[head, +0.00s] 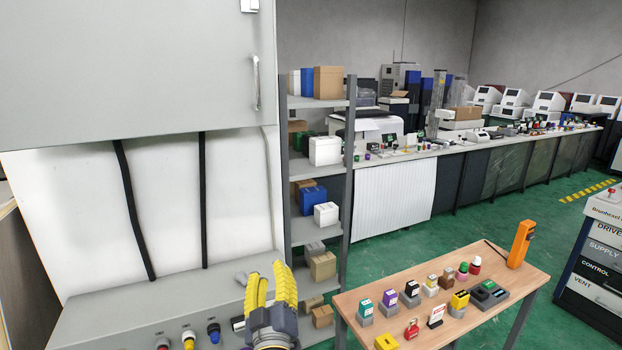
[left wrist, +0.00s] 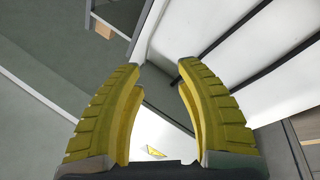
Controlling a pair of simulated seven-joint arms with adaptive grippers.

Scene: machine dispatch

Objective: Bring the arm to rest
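My left gripper (head: 265,272) rises at the bottom middle of the head view, in front of the grey machine's ledge. Its yellow ribbed fingers point up and away from me. In the left wrist view the two fingers (left wrist: 160,67) stand apart with nothing between the tips, so it is open and empty. Behind them in that view are a white panel and dark cables. My right gripper does not show in either view.
The grey machine (head: 140,70) fills the left, with knobs on its ledge (head: 120,315). A shelf rack (head: 347,170) with boxes stands right of the gripper. A wooden table (head: 375,292) holds several small items and an orange device (head: 520,245). Green floor is clear beyond it.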

